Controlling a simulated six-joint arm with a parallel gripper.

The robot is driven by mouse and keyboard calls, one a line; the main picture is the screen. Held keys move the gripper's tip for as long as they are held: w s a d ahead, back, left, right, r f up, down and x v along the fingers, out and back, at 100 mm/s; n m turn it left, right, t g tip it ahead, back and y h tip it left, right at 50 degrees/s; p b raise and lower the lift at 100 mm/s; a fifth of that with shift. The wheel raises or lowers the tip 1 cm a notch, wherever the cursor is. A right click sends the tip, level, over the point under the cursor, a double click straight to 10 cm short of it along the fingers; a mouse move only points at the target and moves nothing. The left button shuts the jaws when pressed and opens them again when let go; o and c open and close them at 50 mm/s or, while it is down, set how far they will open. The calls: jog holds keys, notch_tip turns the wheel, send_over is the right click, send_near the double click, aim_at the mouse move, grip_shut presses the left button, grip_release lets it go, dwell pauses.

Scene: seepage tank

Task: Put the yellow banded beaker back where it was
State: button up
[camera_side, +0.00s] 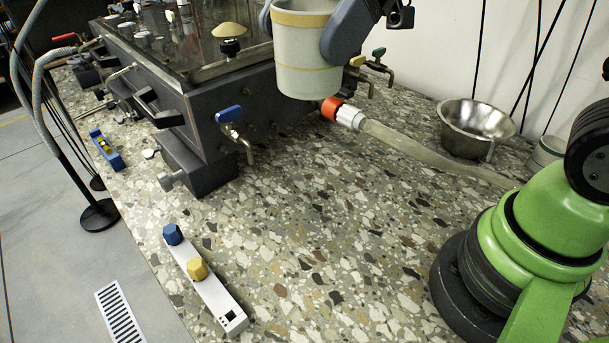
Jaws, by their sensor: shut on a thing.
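The yellow banded beaker (308,62) is a pale, cream-white vessel with a yellow band near its top. It is at the top middle of the side view, upright, with its upper rim close to the picture's top edge. My gripper (305,30) is shut on it, with one dark finger on its right side and another showing at its upper left. The beaker appears held above the speckled counter (300,230), in front of the tank's right end. Its inside is only slightly visible.
The dark seepage tank (150,65) stands at upper left, with a blue-handled tap (229,114). A hose with an orange coupling (333,108) runs right below the beaker. A metal bowl (476,128) is at right. A white bar with knobs (205,280) lies in front. The middle counter is clear.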

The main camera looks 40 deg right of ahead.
jog(key=shift+s+a+n+g, duration=0.3)
jog(key=shift+s+a, duration=0.15)
jog(key=shift+a, duration=0.35)
jog(key=shift+f, duration=0.4)
notch_tip(320, 180, down, 27)
jog(key=shift+f, duration=0.1)
jog(key=shift+f, duration=0.15)
jog(key=o, duration=1.1)
jog(key=shift+c, duration=0.2)
